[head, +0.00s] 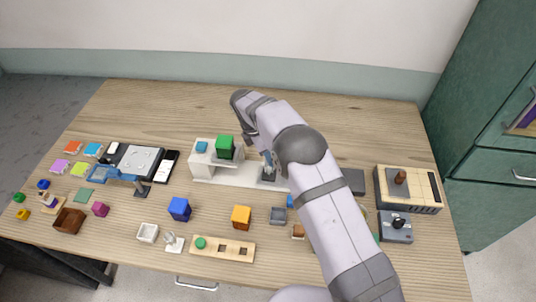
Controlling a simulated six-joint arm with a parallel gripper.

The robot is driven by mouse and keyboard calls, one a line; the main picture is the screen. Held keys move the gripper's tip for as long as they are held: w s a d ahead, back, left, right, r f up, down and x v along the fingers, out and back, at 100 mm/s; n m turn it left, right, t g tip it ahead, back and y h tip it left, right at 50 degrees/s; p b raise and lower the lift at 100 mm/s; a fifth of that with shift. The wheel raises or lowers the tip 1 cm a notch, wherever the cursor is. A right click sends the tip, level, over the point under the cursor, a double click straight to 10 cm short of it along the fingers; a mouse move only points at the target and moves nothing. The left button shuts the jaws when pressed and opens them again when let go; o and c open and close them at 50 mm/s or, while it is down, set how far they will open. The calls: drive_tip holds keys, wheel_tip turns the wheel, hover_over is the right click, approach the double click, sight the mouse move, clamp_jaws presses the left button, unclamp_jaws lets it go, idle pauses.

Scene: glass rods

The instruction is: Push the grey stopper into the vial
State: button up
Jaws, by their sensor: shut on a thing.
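My gripper (266,158) points down behind the bend of my arm, above the right part of a white board (235,178). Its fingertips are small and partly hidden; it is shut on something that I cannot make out. A small dark grey base (268,178) stands just below it on the right part of the board. I cannot clearly pick out the grey stopper or the vial; they may be at my gripper, where the picture is too small and my arm covers part of it.
A blue cube (179,208), an orange cube (241,216) and a wooden strip (222,248) lie in front. Devices (408,188) stand at the right. The table's back strip is clear.

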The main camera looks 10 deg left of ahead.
drive_tip(key=shift+f, duration=0.55)
drive_tip(key=o, duration=0.7)
drive_tip(key=shift+o, duration=0.2)
drive_tip(key=shift+r, duration=0.15)
drive_tip(key=p+v, duration=0.7)
drive_tip(key=v, duration=0.3)
drive_tip(key=shift+r, duration=0.35)
drive_tip(key=shift+a, duration=0.1)
